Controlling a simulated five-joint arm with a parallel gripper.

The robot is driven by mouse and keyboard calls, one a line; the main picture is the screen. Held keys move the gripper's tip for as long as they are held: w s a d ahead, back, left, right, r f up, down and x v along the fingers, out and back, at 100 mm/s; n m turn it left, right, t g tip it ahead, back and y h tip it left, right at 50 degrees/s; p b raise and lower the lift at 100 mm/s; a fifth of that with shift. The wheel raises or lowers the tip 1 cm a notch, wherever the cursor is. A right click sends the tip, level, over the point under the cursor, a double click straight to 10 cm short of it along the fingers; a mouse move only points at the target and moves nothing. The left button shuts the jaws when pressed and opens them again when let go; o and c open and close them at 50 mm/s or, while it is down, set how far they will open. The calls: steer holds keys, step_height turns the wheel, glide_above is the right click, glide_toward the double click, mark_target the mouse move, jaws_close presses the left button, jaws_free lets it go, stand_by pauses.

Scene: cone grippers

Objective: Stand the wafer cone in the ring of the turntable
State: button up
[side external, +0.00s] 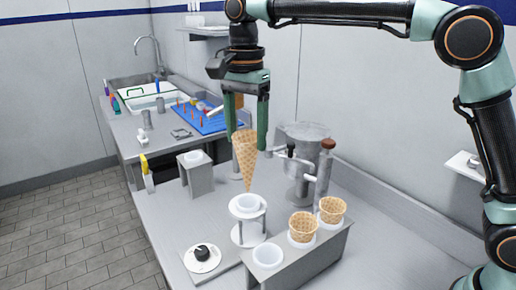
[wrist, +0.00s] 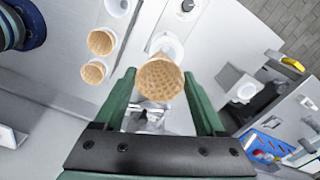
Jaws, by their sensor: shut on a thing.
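The wafer cone (side external: 245,155) is held point down between the two green fingers of my gripper (side external: 247,142). In the side view its tip is just above the white ring of the turntable (side external: 247,207), apart from it or only at its opening; I cannot tell which. In the wrist view the cone's wide mouth (wrist: 160,80) faces the camera between the fingers of my gripper (wrist: 166,98). The ring (wrist: 167,44) shows partly behind the cone there, its lower part hidden.
Two more wafer cones (side external: 303,226) (side external: 332,210) stand in a grey rack (side external: 318,258) beside an empty white holder (side external: 268,256). A black knob (side external: 202,252) is at the front. A metal canister (side external: 302,160) stands behind the cone. A small stand with a white cup (side external: 195,157) is at left.

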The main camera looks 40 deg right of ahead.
steer(key=w, duration=0.1)
steer(key=w+d+f, duration=0.1)
steer(key=shift+w+d+f, duration=0.35)
steer(key=shift+w, duration=0.05)
steer(key=shift+f, duration=0.1)
steer(key=shift+f, duration=2)
